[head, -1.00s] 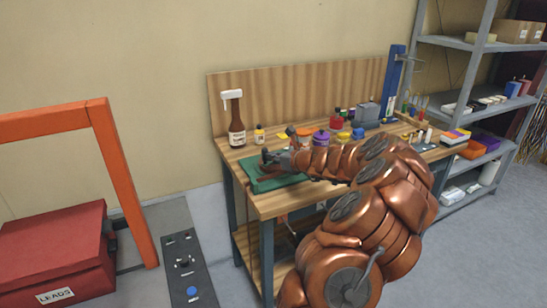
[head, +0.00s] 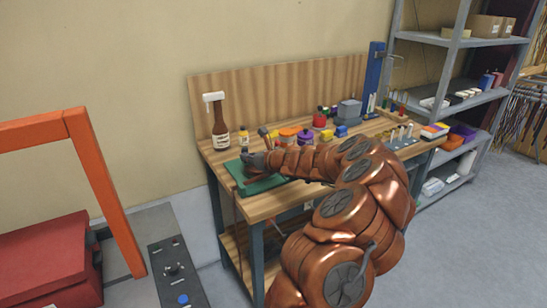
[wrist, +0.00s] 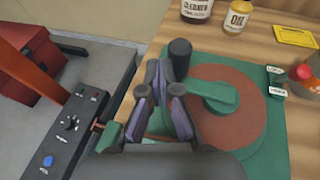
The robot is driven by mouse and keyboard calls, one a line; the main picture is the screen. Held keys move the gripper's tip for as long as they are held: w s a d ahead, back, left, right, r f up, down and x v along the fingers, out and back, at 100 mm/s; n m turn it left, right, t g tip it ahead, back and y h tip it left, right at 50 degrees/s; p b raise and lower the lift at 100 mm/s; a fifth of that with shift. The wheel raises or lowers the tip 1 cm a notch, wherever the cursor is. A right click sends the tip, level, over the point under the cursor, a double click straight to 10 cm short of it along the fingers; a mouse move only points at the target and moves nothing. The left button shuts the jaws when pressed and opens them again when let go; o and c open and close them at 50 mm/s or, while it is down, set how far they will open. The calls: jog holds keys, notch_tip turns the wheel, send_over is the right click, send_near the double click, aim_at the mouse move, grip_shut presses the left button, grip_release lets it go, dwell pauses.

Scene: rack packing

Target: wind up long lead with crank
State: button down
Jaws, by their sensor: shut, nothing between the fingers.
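The winder has a green base (head: 268,184) at the front left of the workbench. In the wrist view it carries a flat brown disc (wrist: 248,130), with a green crank arm (wrist: 215,94) and an upright black knob (wrist: 180,58). My gripper (wrist: 158,66) is shut and empty, its fingertips just left of the knob; whether they touch it I cannot tell. In the head view my gripper (head: 250,160) is over the winder and hides part of it. Two small labels (wrist: 275,82) stand at the base's right edge. I cannot clearly make out the lead.
A cleaner bottle (head: 220,130) and an oil bottle (wrist: 237,16) stand behind the winder, with jars and a yellow card (wrist: 294,36) to the right. A grey control panel (head: 177,275), red box (head: 50,262) and orange frame (head: 108,195) lie left of the workbench (head: 265,206). Shelves (head: 465,97) stand right.

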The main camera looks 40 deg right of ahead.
jog(key=shift+w+a+p, duration=0.1)
jog(key=shift+w+p, duration=0.35)
jog(key=shift+w, duration=0.45)
jog(key=shift+w, duration=0.1)
